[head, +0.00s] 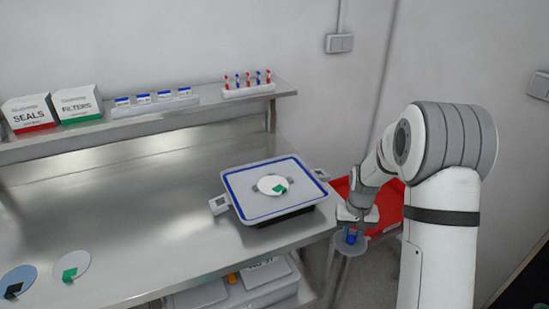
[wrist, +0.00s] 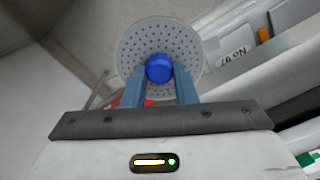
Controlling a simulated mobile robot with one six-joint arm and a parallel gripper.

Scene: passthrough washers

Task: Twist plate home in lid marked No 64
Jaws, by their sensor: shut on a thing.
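My gripper (head: 350,232) is shut on the blue knob of a round grey plate (head: 349,248). In the wrist view my gripper (wrist: 159,76) has one finger on each side of the blue knob (wrist: 159,68), and the perforated plate (wrist: 140,38) spreads out behind it. The plate hangs off the bench's right end. A lid (head: 239,210) with a blue border and side clamps covers a dark-bodied tray on the bench, left of my gripper. A white disc (head: 267,184) with a green tab lies at the lid's middle. No mark "No 64" is legible.
A red bin (head: 390,212) stands behind my gripper. A blue disc (head: 22,273) and a pale disc (head: 80,260) lie at the bench's left front. Grey boxes (head: 262,276) sit under the bench. A shelf (head: 205,101) holds cartons and a rack. The bench's middle is clear.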

